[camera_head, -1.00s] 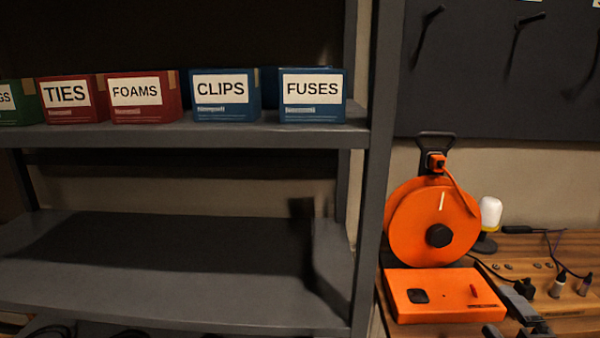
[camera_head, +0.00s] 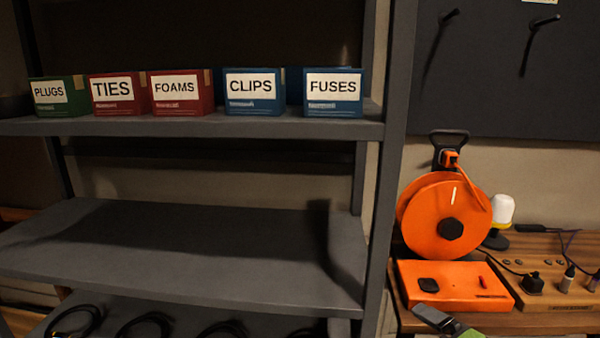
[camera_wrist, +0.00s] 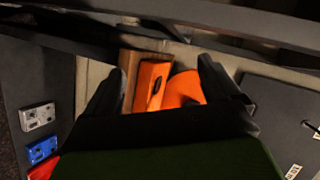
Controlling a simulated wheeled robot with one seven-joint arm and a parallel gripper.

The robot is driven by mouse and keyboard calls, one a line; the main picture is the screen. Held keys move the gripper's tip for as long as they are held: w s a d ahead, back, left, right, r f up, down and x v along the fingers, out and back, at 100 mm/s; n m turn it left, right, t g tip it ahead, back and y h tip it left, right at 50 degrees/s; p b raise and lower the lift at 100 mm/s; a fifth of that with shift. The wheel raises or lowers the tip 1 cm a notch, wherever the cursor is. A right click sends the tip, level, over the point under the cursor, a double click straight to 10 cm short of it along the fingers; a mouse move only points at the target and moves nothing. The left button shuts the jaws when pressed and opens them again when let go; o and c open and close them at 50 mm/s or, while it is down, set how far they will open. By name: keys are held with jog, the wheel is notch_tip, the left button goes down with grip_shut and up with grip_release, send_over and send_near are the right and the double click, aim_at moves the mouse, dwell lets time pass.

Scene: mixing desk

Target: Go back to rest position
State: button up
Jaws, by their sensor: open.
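My gripper (camera_wrist: 161,68) is open and empty in the wrist view, its two dark fingers apart. The orange case (camera_wrist: 152,85) and orange reel (camera_wrist: 187,88) show beyond and between the fingers. In the head view only a dark grey and green part of my gripper (camera_head: 437,319) shows at the bottom edge, in front of the orange case (camera_head: 455,286). The rest of my arm is outside that picture.
A grey shelf rack (camera_head: 180,250) fills the left. Its upper board carries labelled boxes: PLUGS (camera_head: 50,108), TIES (camera_head: 118,106), FOAMS (camera_head: 180,105), CLIPS (camera_head: 252,105) and FUSES (camera_head: 333,104). The middle board is bare. An orange reel (camera_head: 425,225) and a lamp (camera_head: 502,210) stand on the desk.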

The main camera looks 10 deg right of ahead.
jog(key=s+a+f+n+g, duration=0.1)
jog(key=s+a+n+g, duration=0.25)
jog(key=a+n, duration=0.35)
jog(key=s+a+f+n+g, duration=0.1)
jog(key=s+a+n+g, duration=0.3)
jog(key=a, duration=0.6)
jog(key=s+r+n+h+p, duration=0.1)
jog(key=s+r+n, duration=0.2)
jog(key=s+r, duration=0.3)
notch_tip(320, 180, up, 12)
jog(key=p, duration=1.3)
jog(key=shift+s+a+r+g, duration=0.25)
jog(key=shift+s+a+g, duration=0.1)
jog(key=shift+a, duration=0.05)
